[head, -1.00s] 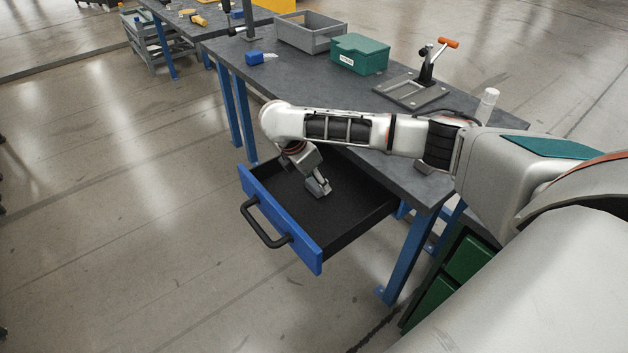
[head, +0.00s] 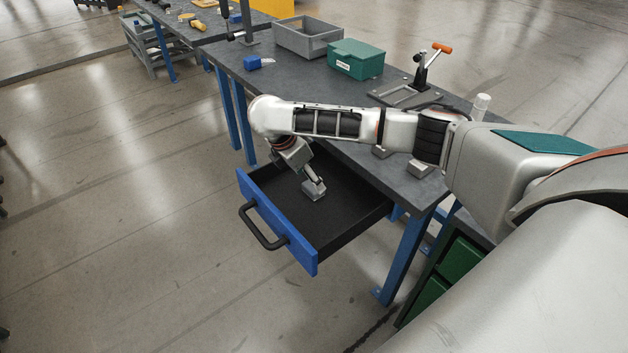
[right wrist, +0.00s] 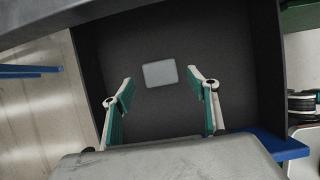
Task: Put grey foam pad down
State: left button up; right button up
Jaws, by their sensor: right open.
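The grey foam pad (right wrist: 160,74) lies flat on the black floor of the open drawer (right wrist: 215,40) in the right wrist view. My right gripper (right wrist: 160,80) is open, its two green-lined fingers spread with the pad seen in the gap beyond their tips. The fingers do not appear to touch the pad. In the head view my right gripper (head: 309,180) reaches down into the blue-fronted drawer (head: 277,223), and a small grey block shape, which looks like the pad (head: 314,191), shows at its tips. My left gripper is not in view.
The dark workbench (head: 225,62) above the drawer holds a grey bin (head: 308,38), a green box (head: 356,58), a blue block (head: 253,63) and a toggle clamp (head: 425,70). The drawer's walls surround the gripper. Free floor lies left of the drawer.

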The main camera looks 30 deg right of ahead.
pick_arm(q)
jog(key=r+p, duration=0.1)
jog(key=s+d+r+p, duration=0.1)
jog(key=p, duration=0.1)
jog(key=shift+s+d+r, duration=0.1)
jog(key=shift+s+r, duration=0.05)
pick_arm(e)
jog(key=v, duration=0.8)
jog(key=shift+r, duration=0.2)
jog(key=shift+a, duration=0.1)
